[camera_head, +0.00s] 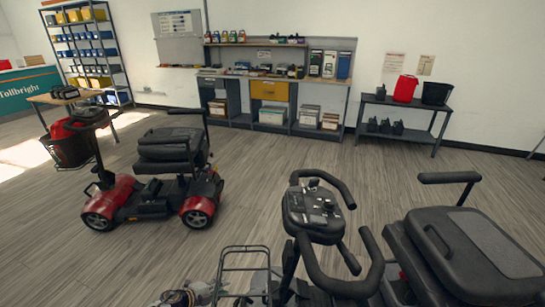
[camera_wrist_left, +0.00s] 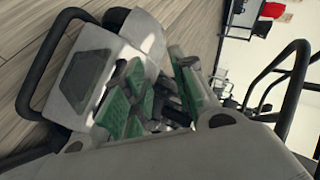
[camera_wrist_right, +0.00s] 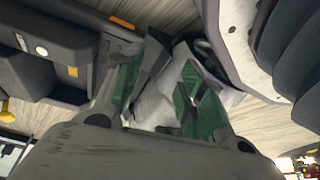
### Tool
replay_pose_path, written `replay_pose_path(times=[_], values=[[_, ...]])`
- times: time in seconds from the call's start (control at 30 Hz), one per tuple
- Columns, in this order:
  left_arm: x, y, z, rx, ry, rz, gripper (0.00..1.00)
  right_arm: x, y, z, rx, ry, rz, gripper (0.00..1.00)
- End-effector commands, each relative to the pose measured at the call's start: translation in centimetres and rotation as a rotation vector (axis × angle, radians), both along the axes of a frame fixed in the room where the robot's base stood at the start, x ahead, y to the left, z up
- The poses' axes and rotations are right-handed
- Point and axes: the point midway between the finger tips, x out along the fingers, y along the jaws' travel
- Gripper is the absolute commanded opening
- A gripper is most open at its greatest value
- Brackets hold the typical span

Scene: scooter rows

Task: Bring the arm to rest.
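My left gripper (camera_head: 180,297) shows only partly at the bottom edge of the head view, low beside a scooter's wire basket. In the left wrist view, the left gripper (camera_wrist_left: 152,85) has its green-padded fingers spread apart. Grey and green parts crowd the space behind them, and I see nothing clearly held. In the right wrist view, the right gripper (camera_wrist_right: 155,85) also has its green-padded fingers apart. Pale and green parts show behind the gap, and nothing is clearly gripped. I cannot make out the right gripper in the head view.
A scooter's black handlebar console (camera_head: 315,210) and seat (camera_head: 445,250) stand close at front right. Its wire basket (camera_head: 243,265) is at the bottom. A red scooter (camera_head: 150,200) stands at left. Open wooden floor (camera_head: 260,165) lies between them and the back workbench (camera_head: 275,78).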

Motion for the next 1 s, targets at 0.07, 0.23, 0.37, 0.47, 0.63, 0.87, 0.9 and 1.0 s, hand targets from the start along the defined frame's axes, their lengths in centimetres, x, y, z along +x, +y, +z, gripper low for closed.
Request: replay_pose_path(times=[0.07,0.23,0.37,0.47,0.63,0.87,0.9,1.0], values=[[-0.7,0.9,-0.3,-0.024,0.03,0.081,0.26,-0.6,-0.7,-0.4,-0.015,0.012,0.002,0.4],[-2.4,3.6,-1.9,-0.064,0.095,0.263,0.26,-2.1,-2.2,-1.8,-0.042,0.032,0.004,0.4],[-4.4,5.7,-3.3,-0.087,0.153,0.404,0.26,-3.5,-3.4,-2.8,-0.065,0.049,0.008,0.4],[-6.5,7.5,-4.6,-0.102,0.204,0.516,0.26,-4.5,-4.4,-3.4,-0.081,0.06,0.012,0.4],[-11.1,10.4,-7.0,-0.115,0.299,0.704,0.26,-6.5,-6.1,-4.3,-0.107,0.083,0.018,0.4],[-19.5,13.9,-10.2,-0.114,0.45,0.96,0.26,-9.4,-8.4,-5.0,-0.141,0.112,0.028,0.4],[-21.2,14.4,-10.7,-0.112,0.477,1.004,0.26,-10.0,-8.8,-5.1,-0.146,0.118,0.029,0.4],[-25.5,15.2,-11.7,-0.111,0.55,1.111,0.26,-11.3,-9.8,-5.1,-0.157,0.131,0.031,0.4]])
